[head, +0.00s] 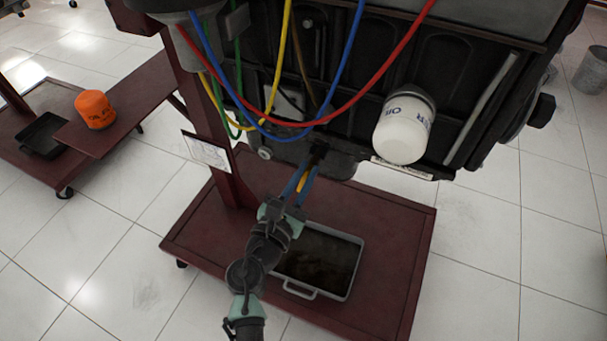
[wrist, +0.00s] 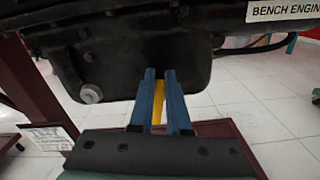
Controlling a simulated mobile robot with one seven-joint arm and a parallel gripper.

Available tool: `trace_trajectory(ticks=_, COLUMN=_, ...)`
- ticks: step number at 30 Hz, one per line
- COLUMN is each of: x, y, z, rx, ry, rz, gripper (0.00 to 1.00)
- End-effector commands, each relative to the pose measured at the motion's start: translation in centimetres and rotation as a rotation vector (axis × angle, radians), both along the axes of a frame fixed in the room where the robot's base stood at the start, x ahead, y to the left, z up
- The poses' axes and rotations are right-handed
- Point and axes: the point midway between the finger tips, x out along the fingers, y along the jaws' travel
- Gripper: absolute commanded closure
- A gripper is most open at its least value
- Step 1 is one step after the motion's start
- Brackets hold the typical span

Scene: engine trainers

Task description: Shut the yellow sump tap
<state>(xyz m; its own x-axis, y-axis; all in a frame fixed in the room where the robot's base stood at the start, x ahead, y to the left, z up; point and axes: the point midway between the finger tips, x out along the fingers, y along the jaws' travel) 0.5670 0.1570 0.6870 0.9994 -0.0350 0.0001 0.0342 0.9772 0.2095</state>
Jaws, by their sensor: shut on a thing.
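The yellow sump tap (wrist: 157,88) shows as a yellow strip between the blue fingers of my gripper (wrist: 160,78) in the wrist view. It sits in front of the black sump (wrist: 110,68) under the engine, and its upper end is partly hidden by the fingers. In the head view the tap (head: 302,181) is a small yellow piece between the fingers of my gripper (head: 309,166), and it points down from the sump's lower edge. My gripper is shut on the tap, with a finger on each side of it.
A grey drain tray (head: 350,282) with dark contents stands on the red stand base (head: 395,240) below. A white oil filter (head: 402,131) hangs from the engine at right. Coloured hoses (head: 268,118) loop above. An orange filter (head: 95,110) stands on another stand at left.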

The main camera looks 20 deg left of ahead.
Motion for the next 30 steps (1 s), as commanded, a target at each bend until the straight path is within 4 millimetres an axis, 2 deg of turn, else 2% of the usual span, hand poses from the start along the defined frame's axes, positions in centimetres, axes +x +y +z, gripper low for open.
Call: trace_trajectory(ticks=30, x=-0.1, y=-1.8, z=-2.1, rx=0.962, ry=-0.031, rz=-0.004, gripper=1.0)
